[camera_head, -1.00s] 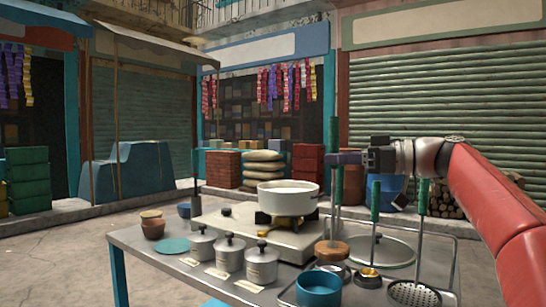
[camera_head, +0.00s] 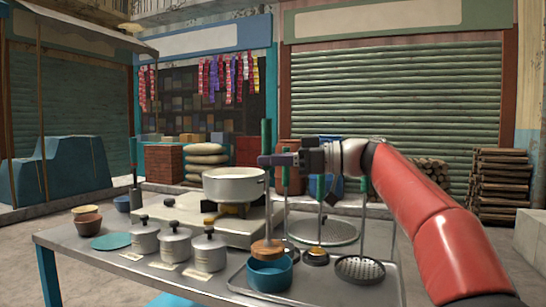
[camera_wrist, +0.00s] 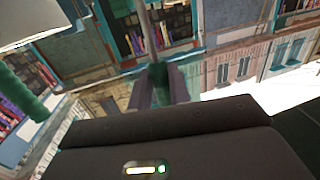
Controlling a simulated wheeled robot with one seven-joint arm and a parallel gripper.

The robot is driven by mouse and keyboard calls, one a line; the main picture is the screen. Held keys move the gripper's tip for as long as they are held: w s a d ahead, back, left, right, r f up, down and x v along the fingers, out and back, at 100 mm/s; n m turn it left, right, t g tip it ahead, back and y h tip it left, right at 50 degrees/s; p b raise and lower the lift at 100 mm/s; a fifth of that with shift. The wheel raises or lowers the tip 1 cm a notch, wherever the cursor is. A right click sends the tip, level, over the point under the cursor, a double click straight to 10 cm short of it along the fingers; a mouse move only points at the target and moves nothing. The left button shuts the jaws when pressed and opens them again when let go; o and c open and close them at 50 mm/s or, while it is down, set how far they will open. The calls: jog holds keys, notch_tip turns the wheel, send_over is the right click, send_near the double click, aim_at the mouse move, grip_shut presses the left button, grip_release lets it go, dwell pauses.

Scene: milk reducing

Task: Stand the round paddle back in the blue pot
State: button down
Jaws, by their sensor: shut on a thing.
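The round paddle has a green handle (camera_head: 266,138), a thin shaft and a flat round wooden head (camera_head: 267,250). My gripper (camera_head: 267,160) is shut on the handle and holds the paddle upright. In the wrist view the green handle (camera_wrist: 158,75) sits between the two fingers. I cannot tell whether the head is above the rim or partly inside. The pot's inside is mostly hidden.
Green-handled ladles (camera_head: 316,254) and a skimmer (camera_head: 360,269) stand close to the right of the paddle. A white pan (camera_head: 234,186) sits on the stove (camera_head: 188,222) behind. Lidded tins (camera_head: 210,252) stand to the left. A glass lid (camera_head: 325,230) lies behind the ladles.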

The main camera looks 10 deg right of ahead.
notch_tip(320, 180, down, 5)
jog(key=b, duration=0.5)
jog(key=shift+f, duration=0.2)
jog(key=c, duration=1.2)
grip_release()
jog(key=shift+c, duration=0.2)
jog(key=b+v, duration=0.1)
jog(key=v, duration=0.6)
jog(key=shift+s+d, duration=0.15)
jog(key=shift+d, duration=0.2)
jog(key=v, duration=0.9)
jog(key=shift+p, duration=0.45)
